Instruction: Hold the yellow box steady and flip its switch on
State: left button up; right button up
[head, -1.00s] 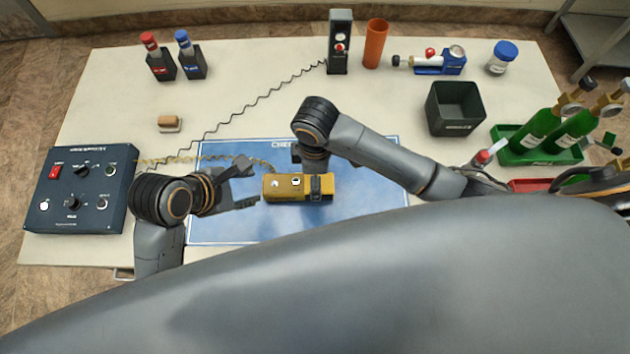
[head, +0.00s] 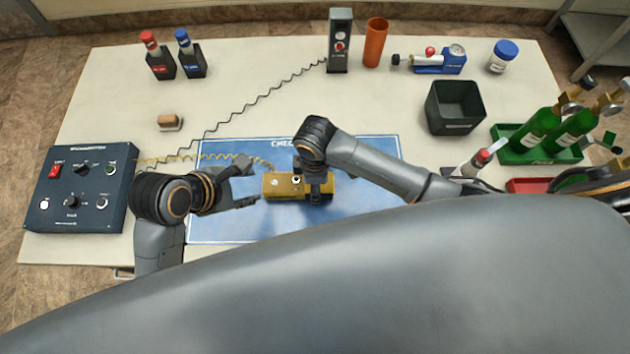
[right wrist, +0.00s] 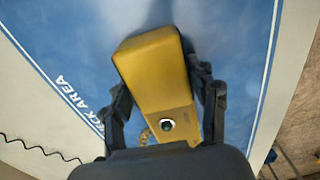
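The yellow box (head: 284,187) lies on the blue mat (head: 220,228). Two small pale fittings show on its left part in the head view. My right gripper (head: 316,194) is over the box's right part. In the right wrist view its open fingers (right wrist: 162,92) straddle the box; contact is unclear.
A dark control panel (head: 85,190) sits at the left, and a yellow coiled cord runs from it to the box. A black bin (head: 455,108), green bottles (head: 545,128) and an orange cylinder (head: 376,43) stand farther right and back. The mat's front is clear.

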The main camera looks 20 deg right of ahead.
pick_arm(q)
jog(key=shift+d+m, duration=0.1)
jog(key=shift+m, duration=0.2)
jog(key=c, duration=0.7)
jog(key=m, duration=0.2)
jog(key=d+m, duration=0.1)
jog(key=m, duration=0.2)
jog(key=shift+d+r+m+g, duration=0.25)
jog(key=shift+r+m+g, duration=0.05)
grip_shut()
jog(key=s+d+n+y, duration=0.1)
jog(key=n, duration=0.8)
jog(key=d+n+g+y, duration=0.1)
jog(key=n, duration=0.9)
jog(key=s+n+g, duration=0.1)
jog(key=n, duration=0.8)
jog(key=shift+s+d+f+n+y, duration=0.3)
jog(key=shift+s+d+y, duration=0.05)
jog(key=shift+d+y, duration=0.05)
